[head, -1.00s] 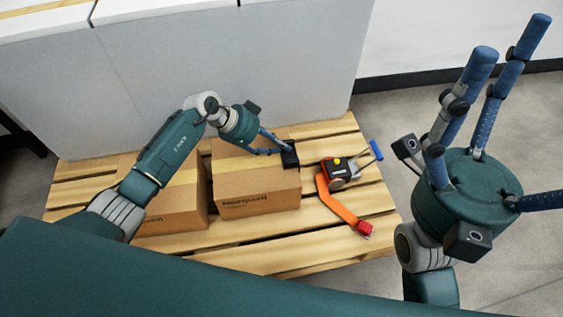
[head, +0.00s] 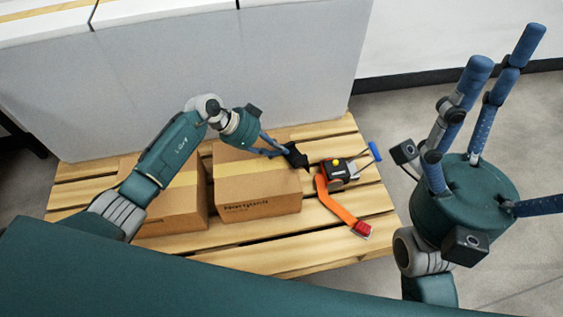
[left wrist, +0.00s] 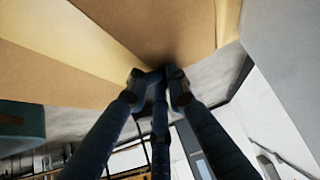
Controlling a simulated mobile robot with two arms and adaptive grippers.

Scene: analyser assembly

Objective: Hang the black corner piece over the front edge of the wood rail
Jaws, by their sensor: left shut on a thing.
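The black corner piece (head: 296,157) is held at the fingertips of my left gripper (head: 283,150), just beyond the right edge of the right-hand cardboard box. It looks tilted, and I cannot tell whether it touches the box. In the left wrist view the fingers of my left gripper (left wrist: 157,78) close together in front of brown cardboard, and the piece cannot be made out clearly. The wooden slats of the pallet (head: 290,259) lie below; I cannot tell which wood is the rail. My right gripper (head: 495,120) is raised at the right, fingers spread and empty.
Two cardboard boxes, one at the left (head: 176,212) and one at the right (head: 256,190), stand on the pallet. A ratchet strap tool (head: 338,170) with an orange strap (head: 338,204) lies right of the held piece. A grey panel wall (head: 220,75) rises behind.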

